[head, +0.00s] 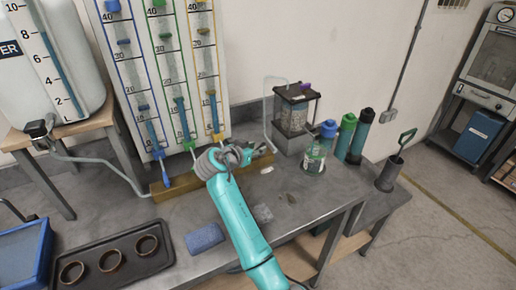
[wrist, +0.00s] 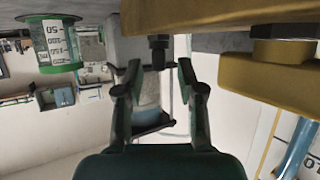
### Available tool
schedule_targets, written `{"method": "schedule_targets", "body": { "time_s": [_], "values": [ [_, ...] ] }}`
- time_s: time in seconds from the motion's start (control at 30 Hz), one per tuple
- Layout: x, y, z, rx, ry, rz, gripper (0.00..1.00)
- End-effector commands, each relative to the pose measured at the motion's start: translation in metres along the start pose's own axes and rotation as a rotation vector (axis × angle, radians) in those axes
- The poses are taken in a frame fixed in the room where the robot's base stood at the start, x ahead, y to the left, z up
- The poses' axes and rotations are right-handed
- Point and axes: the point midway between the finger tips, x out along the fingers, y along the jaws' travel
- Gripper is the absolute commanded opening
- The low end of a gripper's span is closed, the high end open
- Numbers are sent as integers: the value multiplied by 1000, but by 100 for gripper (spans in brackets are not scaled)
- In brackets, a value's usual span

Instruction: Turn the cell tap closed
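My gripper (head: 240,155) is at the right end of a wooden bar below the gauge board, in the head view. In the wrist view, which looks upside down, my gripper (wrist: 160,85) has its two dark green fingers spread apart. A small dark fitting (wrist: 158,48) shows between and just beyond the fingertips, beside a yellow-brown block; it may be the tap, but I cannot tell. I see no contact with it. The clear cell (head: 293,115) with a black top stands on a grey block behind; a cylinder, likely the cell (wrist: 146,92), shows partly hidden behind the fingers.
The wooden bar (head: 215,178) and gauge board (head: 165,70) are close to my gripper. A clear jar (head: 316,155) and several capped bottles (head: 345,135) stand right. The bench's front right is mostly clear.

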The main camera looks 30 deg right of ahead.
Motion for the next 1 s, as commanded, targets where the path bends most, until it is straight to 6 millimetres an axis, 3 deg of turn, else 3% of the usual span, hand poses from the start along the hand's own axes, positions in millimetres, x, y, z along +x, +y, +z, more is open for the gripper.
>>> {"method": "schedule_targets", "body": {
  "time_s": [0.3, 0.5, 0.93, 1.0],
  "values": [
    [-64, -1, 1, 0, 0, -4, 39],
    [-91, -1, 1, 0, 0, -2, 39],
    [-100, 0, 1, -1, 0, 0, 39],
    [-100, 1, 1, -3, 0, 0, 54]
  ]
}}
